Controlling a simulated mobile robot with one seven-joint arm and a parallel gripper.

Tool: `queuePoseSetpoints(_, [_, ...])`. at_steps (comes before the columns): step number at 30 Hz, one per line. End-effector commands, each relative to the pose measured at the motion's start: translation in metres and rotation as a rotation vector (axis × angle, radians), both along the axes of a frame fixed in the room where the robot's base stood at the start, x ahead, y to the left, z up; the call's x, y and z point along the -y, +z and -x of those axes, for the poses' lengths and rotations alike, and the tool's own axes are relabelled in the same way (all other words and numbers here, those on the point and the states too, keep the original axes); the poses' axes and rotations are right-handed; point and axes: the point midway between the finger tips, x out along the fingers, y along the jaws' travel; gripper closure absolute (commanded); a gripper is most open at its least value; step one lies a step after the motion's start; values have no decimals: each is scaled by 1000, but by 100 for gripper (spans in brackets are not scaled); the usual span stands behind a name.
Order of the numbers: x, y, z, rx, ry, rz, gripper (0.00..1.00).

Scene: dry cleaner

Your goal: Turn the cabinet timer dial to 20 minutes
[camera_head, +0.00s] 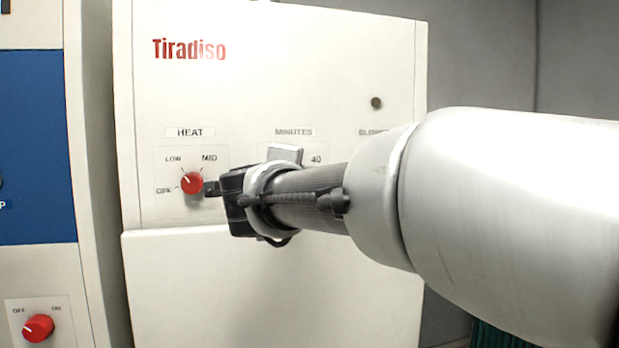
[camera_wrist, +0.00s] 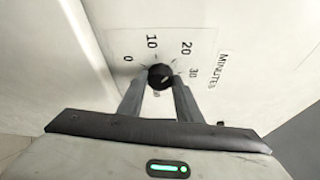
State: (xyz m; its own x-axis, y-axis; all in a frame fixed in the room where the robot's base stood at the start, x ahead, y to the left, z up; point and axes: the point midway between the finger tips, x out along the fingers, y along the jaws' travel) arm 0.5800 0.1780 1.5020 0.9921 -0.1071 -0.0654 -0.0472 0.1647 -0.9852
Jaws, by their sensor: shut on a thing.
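The timer dial (camera_wrist: 160,75) is a small dark knob on the white MINUTES panel. The numbers 0, 10, 20 and 30 show around it in the wrist view, where the panel appears turned on its side. I cannot tell for sure which number the dial's pointer faces. My gripper (camera_wrist: 159,88) is shut on the dial, one finger on each side. In the head view, my gripper (camera_head: 240,203) covers the dial, and only the MINUTES heading (camera_head: 294,132) and the 40 mark (camera_head: 316,159) show beside it.
The white Tiradiso cabinet (camera_head: 270,75) fills the middle of the head view. A red HEAT knob (camera_head: 192,183) sits close to the left of my gripper. A partly hidden BLOWER label (camera_head: 372,132) is to the right. Another machine with a red knob (camera_head: 38,328) stands at left.

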Motion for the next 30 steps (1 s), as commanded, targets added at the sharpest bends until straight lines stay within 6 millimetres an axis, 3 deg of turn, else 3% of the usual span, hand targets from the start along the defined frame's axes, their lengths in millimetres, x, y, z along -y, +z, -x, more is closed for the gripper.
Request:
queuePoseSetpoints(11, [0,-1,0,-2,1,-3,91])
queuePoseSetpoints(12, [0,-1,0,-3,1,-2,64])
queuePoseSetpoints(15, [0,-1,0,-2,1,-2,50])
queuePoseSetpoints(30, [3,1,-3,-1,0,-2,50])
